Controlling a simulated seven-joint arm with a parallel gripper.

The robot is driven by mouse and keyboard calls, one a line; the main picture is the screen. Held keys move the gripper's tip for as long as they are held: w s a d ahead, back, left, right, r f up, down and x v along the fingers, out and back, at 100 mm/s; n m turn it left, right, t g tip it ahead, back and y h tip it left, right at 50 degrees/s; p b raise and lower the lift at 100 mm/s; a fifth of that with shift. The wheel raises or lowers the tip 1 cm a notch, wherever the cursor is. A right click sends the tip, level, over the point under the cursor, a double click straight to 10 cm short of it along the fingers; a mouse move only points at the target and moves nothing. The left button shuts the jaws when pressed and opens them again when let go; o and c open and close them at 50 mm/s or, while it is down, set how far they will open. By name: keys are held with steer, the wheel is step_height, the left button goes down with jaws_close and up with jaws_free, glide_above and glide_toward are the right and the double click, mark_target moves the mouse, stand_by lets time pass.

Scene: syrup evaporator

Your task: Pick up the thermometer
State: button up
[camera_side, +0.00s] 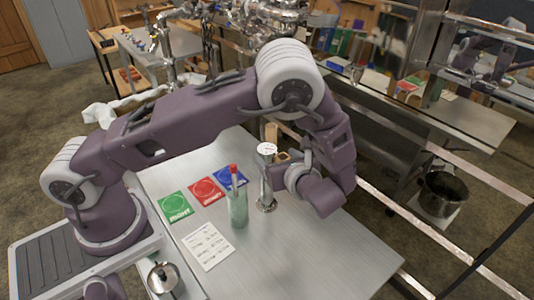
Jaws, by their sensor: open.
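What looks like a thermometer, with a round white dial face (266,149), stands upright at the top of a slim metal stand or cup (267,196) on the metal table. My gripper (275,166) is just right of the dial and its upper stem, with its fingers towards it. The jaws are open; the fingers are small and partly hidden, so I cannot tell whether they are around the stem or only beside it.
A greenish clear bottle (238,208) with a red-tipped item (233,169) stands left of the stand. Green (174,207), red (206,191) and blue (230,177) cards and a written sheet (208,246) lie on the table (300,262). A dark bucket (442,195) is at right.

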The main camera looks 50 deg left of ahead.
mark_target(271, 157)
steer(key=x, duration=0.5)
steer(key=shift+s+a+f, duration=0.2)
steer(key=shift+s+a, duration=0.1)
steer(key=shift+a, duration=0.15)
steer(key=shift+c, duration=0.4)
steer(key=c, duration=1.1)
steer(key=shift+o, duration=0.2)
steer(key=shift+r, duration=0.1)
